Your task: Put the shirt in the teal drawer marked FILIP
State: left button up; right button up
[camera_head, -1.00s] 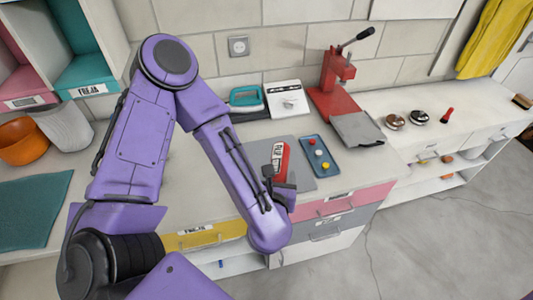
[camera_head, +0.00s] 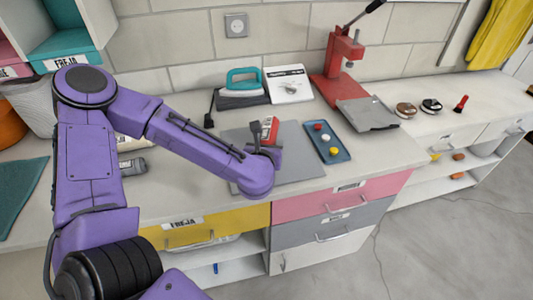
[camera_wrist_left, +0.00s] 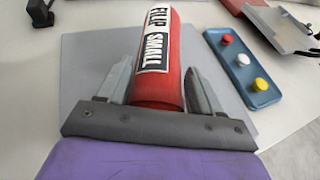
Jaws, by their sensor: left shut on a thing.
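The shirt (camera_head: 270,128) is a red roll with a white label. In the left wrist view the rolled shirt (camera_wrist_left: 157,72) shows the words FILIP SMALL. My left gripper (camera_head: 264,147) is over the grey mat. In the left wrist view my left gripper (camera_wrist_left: 158,88) is shut on the near end of the roll, one finger on each side. I cannot tell whether the roll touches the mat. No teal drawer marked FILIP is in view; the teal compartment (camera_head: 66,46) at upper left bears a FREJA label. My right gripper is not in view.
Below the counter are a yellow drawer (camera_head: 208,226) marked FREJA, a pink drawer (camera_head: 295,204) and a grey drawer (camera_head: 290,236), all shut. A blue tray (camera_head: 342,153), a red press (camera_head: 341,70) and a teal-handled iron (camera_head: 243,97) stand around the grey mat (camera_head: 240,136).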

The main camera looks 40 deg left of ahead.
pick_arm(q)
notch_tip(320, 180, down, 3)
jog(key=shift+w+a+r+p, duration=0.1)
jog(key=shift+a+p, duration=0.05)
jog(key=shift+p, duration=0.25)
jog(key=shift+f, duration=0.4)
jog(key=shift+w, duration=0.1)
jog(key=shift+f, duration=0.1)
jog(key=o, duration=0.7)
jog(key=shift+f, duration=0.1)
jog(key=o, duration=0.5)
jog(key=shift+c, duration=0.2)
